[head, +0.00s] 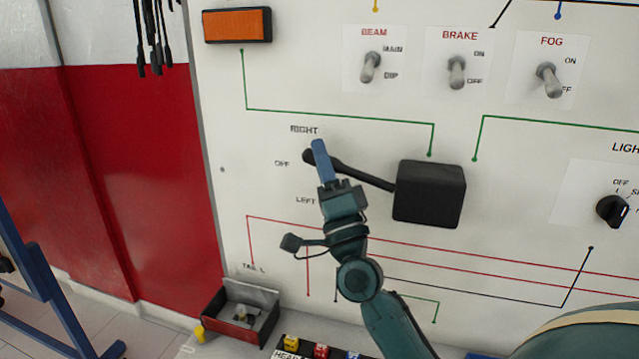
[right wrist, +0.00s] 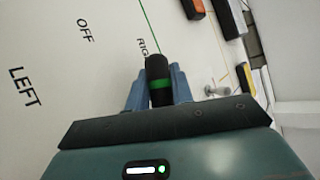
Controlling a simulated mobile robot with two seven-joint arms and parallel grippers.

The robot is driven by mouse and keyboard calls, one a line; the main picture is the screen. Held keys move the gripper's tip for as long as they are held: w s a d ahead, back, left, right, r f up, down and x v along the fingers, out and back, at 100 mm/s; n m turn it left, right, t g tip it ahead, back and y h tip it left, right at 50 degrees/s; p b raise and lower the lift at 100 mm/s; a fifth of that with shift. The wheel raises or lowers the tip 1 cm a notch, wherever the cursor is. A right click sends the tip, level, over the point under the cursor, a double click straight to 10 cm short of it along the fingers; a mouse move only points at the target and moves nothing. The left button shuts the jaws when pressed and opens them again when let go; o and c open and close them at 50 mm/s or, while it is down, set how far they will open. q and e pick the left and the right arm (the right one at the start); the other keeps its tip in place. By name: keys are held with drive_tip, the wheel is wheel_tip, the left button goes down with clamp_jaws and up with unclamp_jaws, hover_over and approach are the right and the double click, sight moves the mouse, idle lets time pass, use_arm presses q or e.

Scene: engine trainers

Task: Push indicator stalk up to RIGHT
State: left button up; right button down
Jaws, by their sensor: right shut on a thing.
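The black indicator stalk (head: 362,175) sticks out to the left from a black box (head: 430,193) on the white panel and slopes up toward its knob end. The knob lies near the OFF label (head: 282,163), a little below the RIGHT label (head: 304,130). My right gripper (head: 321,152) is shut on the stalk near its knob, with its blue fingers across it. In the right wrist view the stalk (right wrist: 159,72), with a green band, sits between both fingers, close to the RIGHT label, which it partly covers. My left gripper is not in view.
BEAM (head: 370,68), BRAKE (head: 457,73) and FOG (head: 549,80) toggles are above. An orange lamp (head: 237,25) is at upper left and a black rotary knob (head: 612,211) at right. An open box (head: 241,313) stands below. The panel left of the stalk is clear.

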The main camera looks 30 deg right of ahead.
drive_tip(key=shift+s+d+r+m+h, duration=0.15)
drive_tip(key=shift+r+m+h, duration=0.35)
drive_tip(key=shift+m+h, duration=0.4)
drive_tip(key=shift+r, duration=0.1)
drive_tip(key=shift+h, duration=0.3)
drive_tip(key=c, duration=1.2)
unclamp_jaws()
